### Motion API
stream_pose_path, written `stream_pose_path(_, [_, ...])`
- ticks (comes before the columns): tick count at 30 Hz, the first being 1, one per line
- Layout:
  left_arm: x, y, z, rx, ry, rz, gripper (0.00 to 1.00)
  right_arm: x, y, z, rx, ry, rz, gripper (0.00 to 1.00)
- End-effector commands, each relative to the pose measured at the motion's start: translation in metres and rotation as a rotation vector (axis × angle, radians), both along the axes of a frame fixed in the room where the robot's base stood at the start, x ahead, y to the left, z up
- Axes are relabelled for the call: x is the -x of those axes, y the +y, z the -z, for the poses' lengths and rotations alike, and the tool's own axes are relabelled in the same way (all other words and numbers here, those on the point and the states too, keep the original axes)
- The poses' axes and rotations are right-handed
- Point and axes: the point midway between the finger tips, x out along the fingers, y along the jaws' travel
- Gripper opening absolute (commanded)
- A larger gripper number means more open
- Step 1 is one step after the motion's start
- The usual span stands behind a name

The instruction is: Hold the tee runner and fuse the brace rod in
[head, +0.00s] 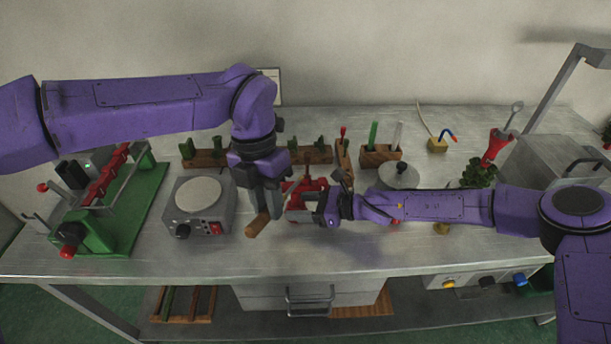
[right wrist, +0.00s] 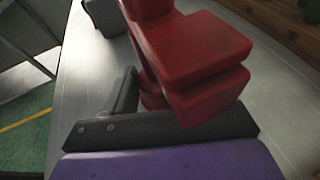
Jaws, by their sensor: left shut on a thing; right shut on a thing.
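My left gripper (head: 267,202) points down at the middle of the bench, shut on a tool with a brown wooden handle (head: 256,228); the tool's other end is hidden. My right gripper (head: 328,207) comes in from the right, shut, beside a red blocky piece (head: 304,186). In the right wrist view the red piece (right wrist: 200,60) shows as stacked blocks on a red stem, close in front of the gripper. What the right gripper holds is mostly hidden, and I cannot tell the tee runner from the brace rod here.
A grey hotplate-like unit (head: 198,205) stands left of the left gripper. A green machine (head: 125,215) with red parts is at the far left. Wooden racks (head: 205,158) and a block with green and white rods (head: 381,155) stand behind. The front bench strip (head: 370,255) is clear.

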Motion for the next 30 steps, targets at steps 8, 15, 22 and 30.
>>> stream_pose_path(8, [-0.0014, -0.0009, -0.0001, 0.000, 0.000, 0.000, 0.00, -0.0001, 0.0001, -0.0006, -0.001, -0.001, 0.000, 0.39])
stream_pose_path(15, [-0.0034, -0.0023, 0.0004, 0.000, 0.000, 0.001, 0.00, -0.0001, 0.0001, -0.0005, -0.001, -0.001, 0.000, 0.39])
stream_pose_path(22, [-0.0053, -0.0034, 0.0008, 0.000, 0.000, 0.001, 0.00, -0.0001, 0.0001, -0.0005, -0.001, 0.000, 0.000, 0.39])
stream_pose_path(30, [-0.0078, -0.0047, 0.0011, 0.001, -0.001, 0.001, 0.00, -0.0001, 0.0001, -0.0005, -0.001, -0.001, 0.000, 0.39])
